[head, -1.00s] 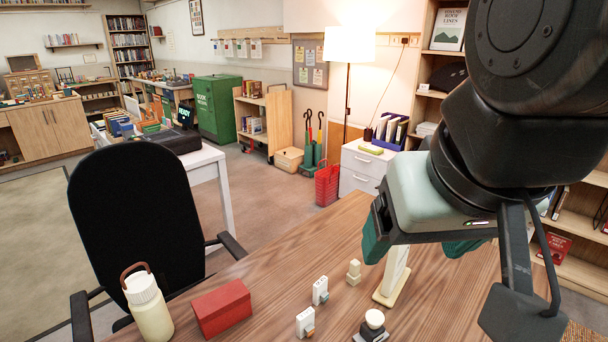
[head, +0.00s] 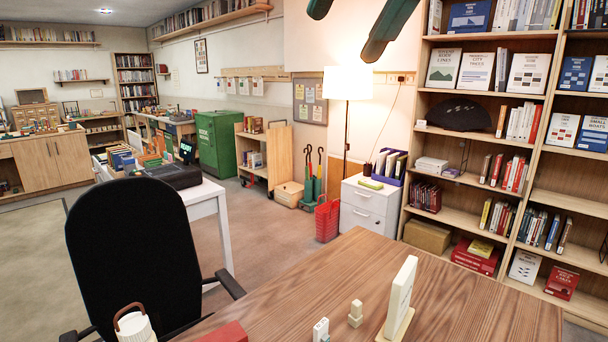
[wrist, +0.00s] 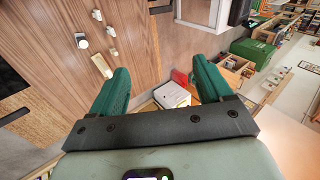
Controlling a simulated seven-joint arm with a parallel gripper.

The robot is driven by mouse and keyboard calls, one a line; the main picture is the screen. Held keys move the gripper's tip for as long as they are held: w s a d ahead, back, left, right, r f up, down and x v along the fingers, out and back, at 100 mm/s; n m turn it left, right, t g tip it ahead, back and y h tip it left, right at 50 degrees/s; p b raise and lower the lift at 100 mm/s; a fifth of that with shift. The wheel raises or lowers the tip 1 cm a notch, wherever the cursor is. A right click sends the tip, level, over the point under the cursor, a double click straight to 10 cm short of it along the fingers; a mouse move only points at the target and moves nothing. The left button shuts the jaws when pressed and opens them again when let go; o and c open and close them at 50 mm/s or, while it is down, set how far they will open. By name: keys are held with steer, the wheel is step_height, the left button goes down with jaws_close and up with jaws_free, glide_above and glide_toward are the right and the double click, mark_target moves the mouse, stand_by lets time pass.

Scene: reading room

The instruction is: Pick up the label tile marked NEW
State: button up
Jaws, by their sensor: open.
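Small pale pieces stand on the wooden table. In the head view a white tile (head: 321,330) is at the bottom edge, partly cut off, and a cream stepped piece (head: 355,313) stands to its right. I cannot read NEW on any piece. Several small pale pieces also show in the wrist view, one of them a white piece (wrist: 97,15); which is the NEW tile is unclear. My gripper (head: 345,36) is high at the top of the head view, well clear of the pieces. In the wrist view its green fingers (wrist: 161,68) are wide apart with nothing gripped.
A tall white board (head: 400,295) stands on a base on the table (head: 470,300). A black chair (head: 135,255) is beside the table. The table's right part is clear.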

steer(key=w+m+t+y, duration=0.1)
steer(key=w+m+y, duration=0.2)
steer(key=w+m, duration=0.65)
steer(key=m+t+y, duration=0.2)
steer(key=m+y, duration=0.1)
steer(key=m, duration=0.6)
glide_above(323, 324)
steer(key=s+d, duration=0.1)
steer(key=d, duration=0.1)
steer(key=shift+n, duration=0.25)
steer(key=f, duration=6.3)
steer(key=shift+s+a+f, duration=0.1)
steer(key=shift+s+f, duration=0.05)
steer(key=shift+s, duration=0.25)
steer(key=shift+d+f+x, duration=0.1)
steer(key=shift+f+x, duration=0.1)
steer(key=shift+x, duration=0.7)
steer(key=shift+d+f+x, duration=0.1)
steer(key=shift+f+x, duration=0.1)
steer(key=shift+x, duration=0.7)
steer(key=shift+f+x, duration=0.15)
steer(key=shift+x, duration=0.75)
steer(key=shift+s, duration=0.1)
steer(key=shift+c, duration=0.3)
steer(key=c, duration=1)
